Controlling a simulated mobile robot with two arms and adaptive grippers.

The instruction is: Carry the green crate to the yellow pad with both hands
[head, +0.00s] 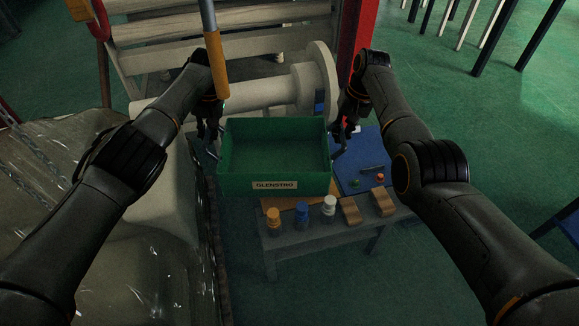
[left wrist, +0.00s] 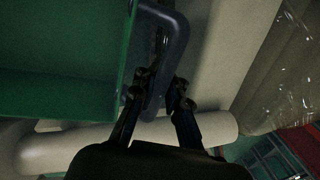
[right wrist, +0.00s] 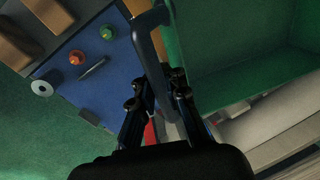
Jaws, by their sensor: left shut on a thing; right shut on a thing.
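The green crate (head: 235,186), empty and labelled GLENSTRO, hangs level between my arms, over the grey bench. Its side handles are dark bars, seen in the left wrist view (left wrist: 178,42) and the right wrist view (right wrist: 147,38). My left gripper (head: 212,146) is shut on the left handle; its fingers straddle the bar in the left wrist view (left wrist: 158,88). My right gripper (head: 343,139) is shut on the right handle, also seen in the right wrist view (right wrist: 157,88). A yellow-orange surface (head: 288,203), apparently the pad, shows below the crate's front edge; the crate hides most of it.
The bench (head: 290,245) holds yellow (head: 273,219), blue (head: 302,216) and white (head: 329,208) bottles, wooden blocks (head: 350,210) and a blue panel (head: 350,165). A pale roller (head: 275,95) is behind. A wrapped load (head: 120,250) stands left. Green floor is open right.

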